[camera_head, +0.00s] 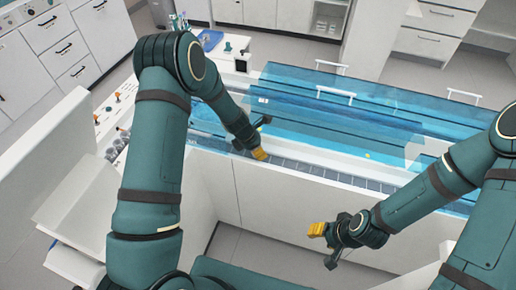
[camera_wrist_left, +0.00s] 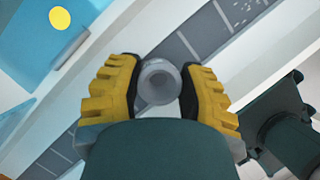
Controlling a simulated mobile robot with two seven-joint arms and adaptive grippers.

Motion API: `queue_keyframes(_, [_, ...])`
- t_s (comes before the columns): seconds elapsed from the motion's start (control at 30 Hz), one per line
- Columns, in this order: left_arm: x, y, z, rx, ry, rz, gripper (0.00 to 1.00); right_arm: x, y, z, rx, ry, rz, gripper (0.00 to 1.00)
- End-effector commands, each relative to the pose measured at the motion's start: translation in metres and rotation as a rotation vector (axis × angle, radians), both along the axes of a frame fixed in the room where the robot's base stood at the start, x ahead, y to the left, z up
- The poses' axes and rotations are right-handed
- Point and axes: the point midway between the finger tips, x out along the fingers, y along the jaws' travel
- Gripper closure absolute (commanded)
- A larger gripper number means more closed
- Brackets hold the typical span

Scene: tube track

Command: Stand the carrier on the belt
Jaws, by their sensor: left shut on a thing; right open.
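My left gripper (camera_head: 259,154) is over the near side of the track, beside the left part of the belt. In the left wrist view its yellow fingers (camera_wrist_left: 160,88) are shut on the carrier (camera_wrist_left: 160,80), a grey, round, hollow piece seen from its open end. The carrier is hidden in the head view. The belt (camera_head: 335,178) is a strip of dark grey segments along the track. It also shows in the left wrist view (camera_wrist_left: 172,52), behind the fingers; I cannot tell whether the carrier touches it. My right gripper (camera_head: 318,230) is open and empty in front of the track.
Transparent blue covers (camera_head: 330,115) with white handles stand behind the belt. The white front wall (camera_head: 270,195) of the track lies between it and my body. A side counter (camera_head: 118,115) at the left holds small parts. White cabinets (camera_head: 75,45) stand farther back.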

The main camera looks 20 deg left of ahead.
Motion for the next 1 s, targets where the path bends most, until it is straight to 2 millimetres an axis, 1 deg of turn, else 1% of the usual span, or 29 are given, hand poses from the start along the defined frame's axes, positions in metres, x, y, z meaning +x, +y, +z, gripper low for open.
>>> queue_keyframes(0.13, [0.0001, -0.0001, -0.0034, 0.0, 0.0, 0.0, 0.79, 0.0, 0.0, -0.0015, 0.0, 0.0, 0.0, 0.53])
queue_keyframes(0.47, [0.0002, -0.0001, -0.0036, 0.0, 0.0, 0.001, 0.79, 0.0, 0.0001, -0.0016, 0.0, 0.0, 0.0, 0.53])
queue_keyframes(0.73, [0.0002, 0.0, -0.0089, 0.0, 0.001, 0.002, 0.79, 0.0, 0.0, -0.004, 0.0, 0.0, 0.0, 0.53])
queue_keyframes(0.97, [0.0003, 0.0, -0.009, 0.0, 0.0, 0.001, 0.79, 0.0, 0.0, -0.0037, 0.0, 0.0, 0.0, 0.53])
queue_keyframes(1.0, [0.0003, -0.0001, -0.009, 0.0, 0.0, 0.001, 0.47, 0.0, 0.0, -0.0037, 0.0, 0.0, 0.0, 0.53])
